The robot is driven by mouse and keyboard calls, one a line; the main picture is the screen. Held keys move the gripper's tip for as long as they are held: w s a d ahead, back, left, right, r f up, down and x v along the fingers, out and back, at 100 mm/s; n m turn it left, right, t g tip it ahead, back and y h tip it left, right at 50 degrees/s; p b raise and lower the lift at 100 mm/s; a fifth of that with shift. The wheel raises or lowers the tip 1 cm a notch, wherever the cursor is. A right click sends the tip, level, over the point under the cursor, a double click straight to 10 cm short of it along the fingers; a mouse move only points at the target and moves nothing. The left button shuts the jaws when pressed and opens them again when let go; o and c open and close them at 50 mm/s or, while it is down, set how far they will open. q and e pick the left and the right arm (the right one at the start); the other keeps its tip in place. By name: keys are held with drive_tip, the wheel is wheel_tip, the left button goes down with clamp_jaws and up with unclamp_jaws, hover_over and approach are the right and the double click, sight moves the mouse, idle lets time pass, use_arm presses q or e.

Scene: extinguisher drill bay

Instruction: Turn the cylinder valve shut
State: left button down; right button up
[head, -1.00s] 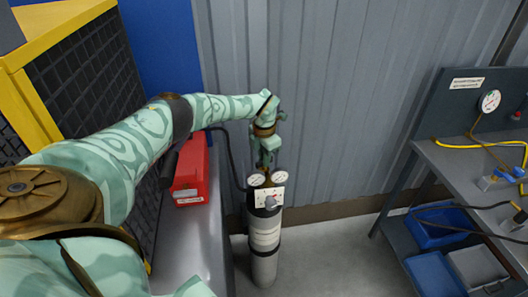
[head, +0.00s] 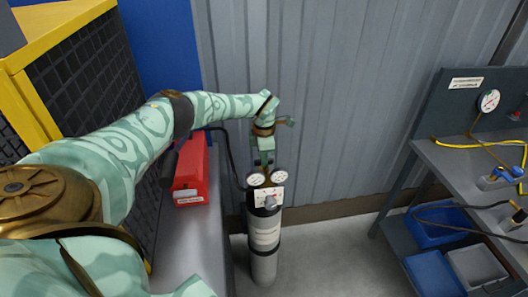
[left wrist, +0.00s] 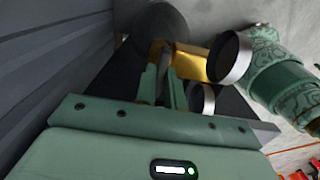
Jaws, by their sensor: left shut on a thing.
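The grey gas cylinder (head: 264,235) stands upright on the floor against the wall, with a white label. My left gripper (head: 264,168) reaches down from above, just behind the gauges. In the left wrist view its fingers (left wrist: 164,80) are closed around the cylinder valve, beside a brass block (left wrist: 190,63). The gripped part is mostly hidden by the fingers. Dark gauge bodies (left wrist: 231,60) sit right of the fingers. My right gripper is not in view.
A red box (head: 192,172) stands on a grey bench to the left, beside a yellow-framed mesh guard (head: 75,90). A grey workbench (head: 455,170) with a gauge, hoses and blue bins (head: 440,225) is at the right. The floor between is clear.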

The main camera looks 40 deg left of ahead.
use_arm(q)
drive_tip(key=shift+r, duration=0.1)
drive_tip(key=c, duration=1.5)
unclamp_jaws()
wheel_tip(320, 180, up, 16)
drive_tip(key=p, duration=0.3)
drive_tip(key=shift+r+p, duration=0.1)
drive_tip(key=shift+p, duration=0.2)
